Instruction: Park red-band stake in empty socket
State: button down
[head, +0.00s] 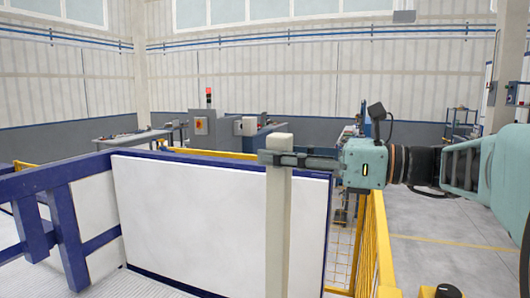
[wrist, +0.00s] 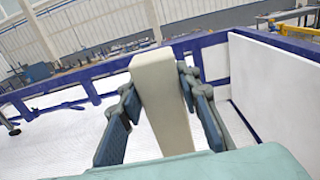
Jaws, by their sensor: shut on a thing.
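A tall beige stake (head: 278,225) stands upright in front of the white panel in the head view, and its lower end is cut off by the frame. My gripper (head: 280,158) is shut on it a little below its top end. In the wrist view the stake (wrist: 162,95) runs between the two dark fingers of my gripper (wrist: 165,103), which press on its sides. No red band shows on the visible part of the stake. I cannot make out an empty socket in either view.
A blue-framed box with white panels (head: 190,215) lies behind the stake, with blue beams (head: 65,180) at left. A yellow mesh fence (head: 375,240) stands to the right. Open floor (head: 440,255) lies farther right. Machines and benches stand farther back.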

jog(key=b, duration=0.8)
send_over(288, 233)
jog(key=a, duration=0.2)
jog(key=f, duration=0.8)
jog(key=shift+w+d+f, duration=0.1)
jog(key=shift+w+f, duration=0.2)
jog(key=shift+w, duration=0.05)
jog(key=shift+f+b, duration=0.45)
jog(key=shift+f, duration=1.25)
jog(key=shift+s+d+f+p, duration=0.1)
jog(key=shift+d+p, duration=0.1)
jog(key=shift+p, duration=0.1)
jog(key=shift+f, duration=0.35)
jog(key=shift+f, duration=0.2)
jog(key=shift+f+b, duration=0.35)
jog(key=shift+f, duration=0.6)
